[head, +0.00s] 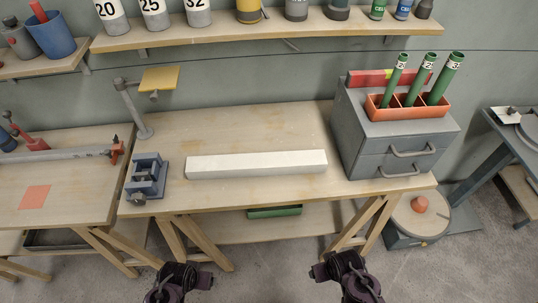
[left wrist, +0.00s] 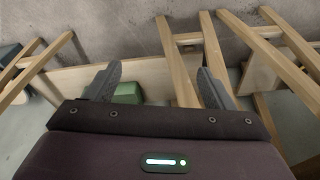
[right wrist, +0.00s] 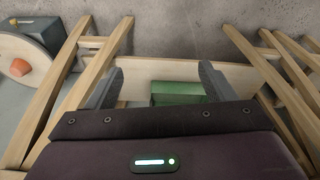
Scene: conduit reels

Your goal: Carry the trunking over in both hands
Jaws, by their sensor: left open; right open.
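The trunking (head: 257,164) is a long white bar lying flat on the wooden workbench (head: 240,125), near its front edge. My left gripper (head: 184,270) is low in the head view, in front of the bench and apart from the trunking. My right gripper (head: 333,264) is in front of the bench too, further right, also apart from the trunking. In the left wrist view the left fingers (left wrist: 158,88) are spread and empty. In the right wrist view the right fingers (right wrist: 155,87) are spread and empty. Neither wrist view shows the trunking.
A blue-grey vise (head: 146,177) stands left of the trunking. A grey drawer cabinet (head: 395,140) with an orange holder (head: 408,108) of green tubes stands right of it. A post with a yellow plate (head: 159,79) rises behind. A green box (head: 275,211) sits on the lower shelf.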

